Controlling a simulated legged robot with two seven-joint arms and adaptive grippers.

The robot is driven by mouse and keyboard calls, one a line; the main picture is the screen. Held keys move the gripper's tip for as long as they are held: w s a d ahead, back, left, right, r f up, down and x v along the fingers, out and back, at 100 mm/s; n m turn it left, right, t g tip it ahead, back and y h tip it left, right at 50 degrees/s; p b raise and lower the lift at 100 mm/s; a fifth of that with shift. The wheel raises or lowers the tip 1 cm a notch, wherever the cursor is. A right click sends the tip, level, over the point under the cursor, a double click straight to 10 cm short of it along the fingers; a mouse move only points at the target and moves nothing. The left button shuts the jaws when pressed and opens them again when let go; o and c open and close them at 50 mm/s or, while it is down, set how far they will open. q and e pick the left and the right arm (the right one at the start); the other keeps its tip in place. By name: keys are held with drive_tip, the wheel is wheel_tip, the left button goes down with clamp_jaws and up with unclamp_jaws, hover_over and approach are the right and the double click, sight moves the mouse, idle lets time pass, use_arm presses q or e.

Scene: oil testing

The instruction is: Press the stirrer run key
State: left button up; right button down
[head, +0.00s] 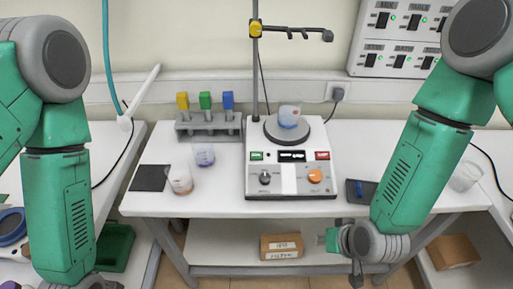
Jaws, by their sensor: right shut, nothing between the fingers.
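The stirrer (291,188) is a white box with a round dark plate, standing on the white table. Its front panel has a green key (256,156) at left, a dark display (292,156), a red key (322,156) at right, a black knob (265,177) and an orange knob (315,176). The labels are too small to read. A beaker with bluish contents (289,116) stands on the plate. My right gripper (356,279) is shut and empty, low at the table's front edge, right of and below the stirrer, apart from it. My left gripper is out of view below the frame.
A grey rack (208,133) with yellow, green and blue tops stands left of the stirrer. Two beakers (180,180) (204,155) and a black pad (150,178) lie before it. A stand rod (255,60) rises behind. A dark blue item (360,189) lies right of the stirrer.

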drive_tip(key=w+a+r+t+y, duration=0.2)
drive_tip(key=w+a+r+t, duration=0.1)
drive_tip(key=w+a+r, duration=0.65)
wheel_tip(320, 180, up, 8)
drive_tip(key=t+y, duration=0.1)
drive_tip(key=t, duration=0.2)
hover_over(256, 155)
drive_tip(key=s, duration=0.4)
drive_tip(key=shift+r+m, duration=0.2)
drive_tip(key=shift+m, duration=0.1)
drive_tip(key=shift+d, duration=0.1)
drive_tip(key=w+f+b, duration=0.1)
drive_tip(key=f+b, duration=0.1)
drive_tip(key=w+f+b, duration=0.1)
drive_tip(key=f+b, duration=0.1)
drive_tip(key=f, duration=0.1)
drive_tip(key=w+f+b, duration=0.1)
drive_tip(key=f+b, duration=0.1)
drive_tip(key=f, duration=0.1)
drive_tip(key=shift+f, duration=0.2)
drive_tip(key=shift+f+b, duration=0.15)
drive_tip(key=shift+b, duration=0.15)
drive_tip(key=shift+f, duration=0.2)
